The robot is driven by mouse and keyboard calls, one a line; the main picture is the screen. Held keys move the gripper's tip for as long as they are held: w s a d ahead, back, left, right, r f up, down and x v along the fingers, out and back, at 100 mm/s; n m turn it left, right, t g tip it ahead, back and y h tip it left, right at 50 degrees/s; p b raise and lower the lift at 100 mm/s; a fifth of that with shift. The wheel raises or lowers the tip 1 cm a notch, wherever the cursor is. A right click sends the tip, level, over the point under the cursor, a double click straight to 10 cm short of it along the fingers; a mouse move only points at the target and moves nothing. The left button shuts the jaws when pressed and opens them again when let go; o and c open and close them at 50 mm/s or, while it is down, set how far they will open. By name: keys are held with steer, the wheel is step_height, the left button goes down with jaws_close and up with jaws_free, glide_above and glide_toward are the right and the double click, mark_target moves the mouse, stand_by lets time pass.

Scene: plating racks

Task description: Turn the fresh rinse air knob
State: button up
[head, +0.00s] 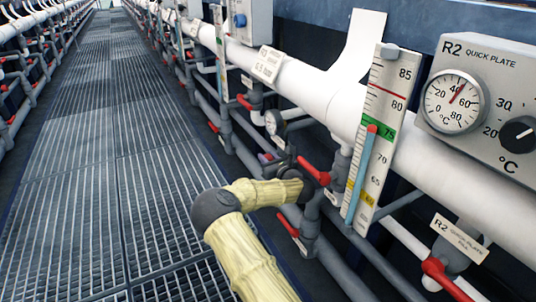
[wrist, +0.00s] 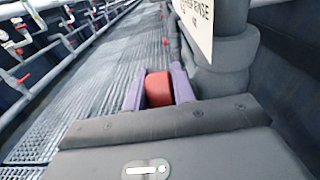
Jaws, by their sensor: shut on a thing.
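A red knob (wrist: 158,89) sits between the two purple fingers of my gripper (wrist: 158,80) in the wrist view, and the fingers are shut on it. A white sign (wrist: 196,20) close above it shows the word "RINSE"; the rest is cut off. In the head view my gripper (head: 268,158) is low beside the grey pipes, with the pale yellow arm reaching to it from the front. The knob is mostly hidden there by my wrist and fingers. I cannot tell how far it is turned.
A red valve handle (head: 315,172) is just right of my wrist. A tall level scale (head: 385,110) and a grey control box (head: 485,110) with a dial stand further right. A thick white pipe (head: 320,90) runs above. The grated walkway (head: 85,190) at left is clear.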

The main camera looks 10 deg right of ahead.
steer(key=shift+w+r+g+h+p, duration=0.15)
steer(key=shift+g+p, duration=0.2)
steer(key=shift+p, duration=0.55)
steer(key=shift+s+r+g+h+p, duration=0.15)
steer(key=shift+g+p, duration=0.2)
steer(key=shift+p, duration=0.55)
steer(key=shift+w+f+g+p, duration=0.1)
steer(key=shift+f+g+p, duration=0.25)
steer(key=shift+p, duration=0.25)
steer(key=o, duration=0.7)
steer(key=t+b, duration=0.1)
steer(key=b, duration=0.2)
steer(key=shift+f+b, duration=0.3)
steer(key=shift+b, duration=0.05)
steer(key=t+b, duration=0.2)
steer(key=b, duration=0.2)
steer(key=shift+r+y+b, duration=0.15)
steer(key=shift+y+b, duration=0.25)
